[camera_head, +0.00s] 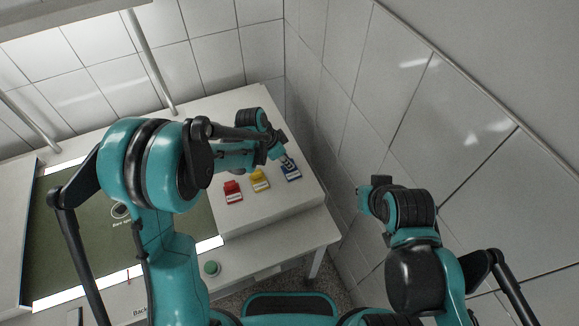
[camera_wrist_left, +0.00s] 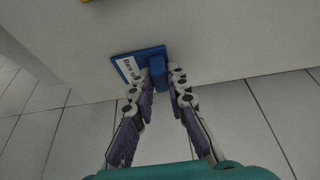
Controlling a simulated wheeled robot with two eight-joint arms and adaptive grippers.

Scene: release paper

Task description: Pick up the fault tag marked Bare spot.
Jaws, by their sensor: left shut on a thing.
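The blue tag (camera_head: 291,171) lies at the right end of a row of tags on the white raised surface. In the left wrist view the blue tag (camera_wrist_left: 126,66) has a white label that reads "Bare spot", partly hidden by a finger. My left gripper (camera_wrist_left: 160,84) is shut on the upright blue grip of this tag. In the head view my left gripper (camera_head: 283,158) is just above the tag, with its fingertips small. I cannot tell whether the tag is clear of the surface. My right gripper (camera_head: 374,184) is away from the tags, near the right wall, its fingers unclear.
A yellow tag (camera_head: 260,181) and a red tag (camera_head: 232,192) stand left of the blue one on the white surface (camera_head: 275,205). A dark green panel (camera_head: 60,245) lies at left. A tiled wall (camera_head: 350,110) rises close at right.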

